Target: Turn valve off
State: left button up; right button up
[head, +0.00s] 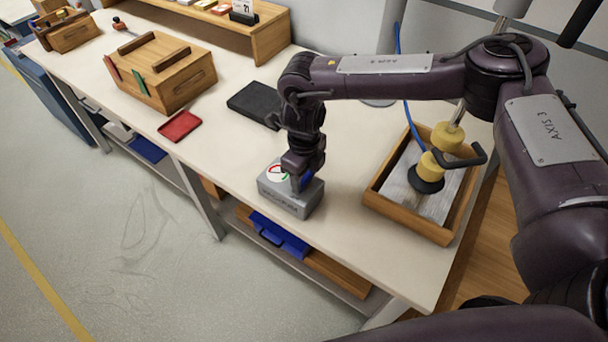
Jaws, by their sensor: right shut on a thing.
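A small grey box (288,203) stands near the table's front edge, with a round white dial marked in red and green (277,173) on its top. A blue valve handle (307,179) shows beside the dial. My right gripper (299,184) reaches down from above onto the box top at the handle. It is shut on the blue handle, and its fingers partly hide the handle and dial. My left gripper does not show.
A wooden tray (376,202) with yellow and black parts stands right of the box. A black pad (254,103) and red tray (180,126) lie to the left. A wooden box (163,75) stands farther left. Table between is clear.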

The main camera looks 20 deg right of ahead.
aim_at(304, 178)
jog(key=o, duration=1)
notch_tip(304, 178, up, 8)
jog(key=shift+f+b, duration=0.1)
jog(key=shift+b, duration=0.85)
